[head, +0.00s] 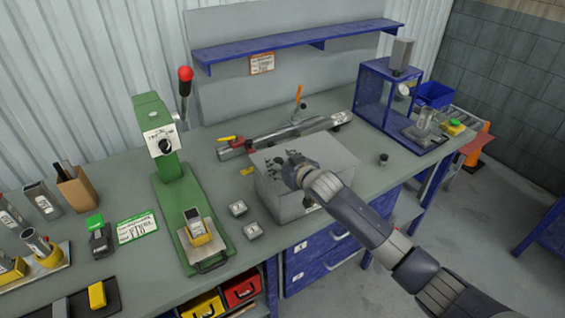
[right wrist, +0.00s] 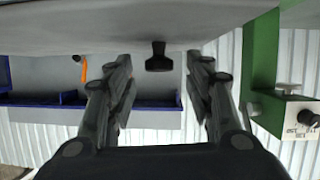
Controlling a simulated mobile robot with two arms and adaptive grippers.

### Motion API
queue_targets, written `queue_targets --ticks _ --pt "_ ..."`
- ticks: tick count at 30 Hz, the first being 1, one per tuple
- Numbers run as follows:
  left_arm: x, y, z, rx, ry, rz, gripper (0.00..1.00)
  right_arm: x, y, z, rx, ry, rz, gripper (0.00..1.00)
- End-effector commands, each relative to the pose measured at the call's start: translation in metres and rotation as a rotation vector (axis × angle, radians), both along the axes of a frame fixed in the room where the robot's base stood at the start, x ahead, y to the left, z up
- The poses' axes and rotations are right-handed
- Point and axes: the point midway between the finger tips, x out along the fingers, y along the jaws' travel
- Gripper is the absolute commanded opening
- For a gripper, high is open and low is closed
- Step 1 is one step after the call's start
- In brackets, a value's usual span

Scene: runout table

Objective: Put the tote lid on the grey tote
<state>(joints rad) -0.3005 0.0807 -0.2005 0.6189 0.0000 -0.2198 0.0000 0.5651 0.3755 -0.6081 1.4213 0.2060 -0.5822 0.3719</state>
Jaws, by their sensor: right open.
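The grey tote (head: 287,208) stands on the bench, right of the green press. A flat grey surface, which looks like the tote lid (head: 325,152), covers its top; I cannot tell whether it is fully seated. My right gripper (head: 278,172) is over this surface and hides part of it. In the right wrist view the lid fills the top of the picture, and its black knob (right wrist: 158,57) shows between the two fingers of my open right gripper (right wrist: 158,68). The fingers are apart from the knob on both sides. My left gripper is not in view.
The green press (head: 172,185) with a red-knobbed lever stands left of the tote. Two small grey blocks (head: 245,220) lie between them. A long rail (head: 285,135) lies behind the tote. A small dark cup (head: 383,159) stands to the right, with clear bench around it.

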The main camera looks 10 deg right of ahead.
Motion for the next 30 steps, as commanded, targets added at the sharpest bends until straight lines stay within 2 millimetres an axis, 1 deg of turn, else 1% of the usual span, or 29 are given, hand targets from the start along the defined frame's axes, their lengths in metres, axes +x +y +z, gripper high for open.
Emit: queue_targets --ticks 4,8,24,30 --pt "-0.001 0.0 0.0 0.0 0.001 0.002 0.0 -0.004 -0.001 0.001 0.0 0.0 0.001 0.48" --pt "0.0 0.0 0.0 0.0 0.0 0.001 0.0 -0.015 -0.004 0.005 0.0 0.0 0.001 0.48" --pt "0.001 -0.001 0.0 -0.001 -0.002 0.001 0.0 -0.089 -0.024 0.038 -0.002 -0.002 0.002 0.48" --pt "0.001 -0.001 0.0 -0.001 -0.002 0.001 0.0 -0.104 -0.028 0.045 -0.001 -0.001 0.0 0.48"
